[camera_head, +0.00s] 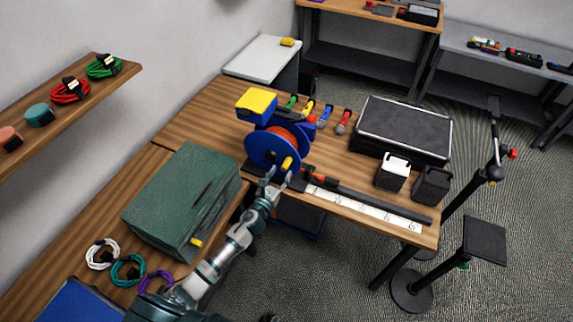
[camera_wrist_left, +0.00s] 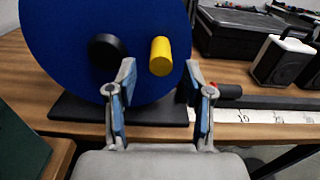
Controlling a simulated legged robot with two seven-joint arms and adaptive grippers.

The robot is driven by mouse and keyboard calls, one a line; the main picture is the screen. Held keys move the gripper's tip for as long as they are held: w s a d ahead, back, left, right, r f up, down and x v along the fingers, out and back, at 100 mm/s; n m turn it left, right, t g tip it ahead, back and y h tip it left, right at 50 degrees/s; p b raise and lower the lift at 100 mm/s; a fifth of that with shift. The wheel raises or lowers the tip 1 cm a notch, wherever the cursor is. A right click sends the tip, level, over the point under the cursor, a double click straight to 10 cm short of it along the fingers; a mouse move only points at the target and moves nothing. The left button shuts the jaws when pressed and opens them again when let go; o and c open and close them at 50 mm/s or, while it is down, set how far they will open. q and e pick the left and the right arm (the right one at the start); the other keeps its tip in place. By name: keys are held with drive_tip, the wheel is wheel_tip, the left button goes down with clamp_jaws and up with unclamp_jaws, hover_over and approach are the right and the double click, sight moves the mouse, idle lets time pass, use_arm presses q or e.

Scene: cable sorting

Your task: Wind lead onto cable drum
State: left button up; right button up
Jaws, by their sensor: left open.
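The cable drum (camera_head: 266,151) has blue flanges and orange-red lead wound on its core; it stands on a dark base near the table's front edge. In the left wrist view its blue flange (camera_wrist_left: 70,40) fills the upper left. A yellow crank handle (camera_wrist_left: 160,56) sticks out from the flange, beside a black hub (camera_wrist_left: 104,50). The handle (camera_head: 287,163) also shows in the head view. My left gripper (camera_head: 275,183) is open just in front of the drum. In the wrist view its fingers (camera_wrist_left: 160,95) stand either side of and below the handle, apart from it. My right gripper is not in view.
A green case (camera_head: 184,195) lies left of the drum. A black case (camera_head: 402,128) and two small boxes (camera_head: 393,172) sit on the right. A dark bar and white ruler strip (camera_head: 365,208) run along the front edge. Several coloured connectors (camera_head: 325,116) lie behind the drum.

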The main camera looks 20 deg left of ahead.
sight(286, 164)
use_arm(q)
drive_tip(key=w, duration=0.2)
drive_tip(key=w+b, duration=0.1)
drive_tip(key=w, duration=0.2)
drive_tip(key=shift+w+d, duration=0.2)
drive_tip(key=shift+w, duration=0.1)
clamp_jaws()
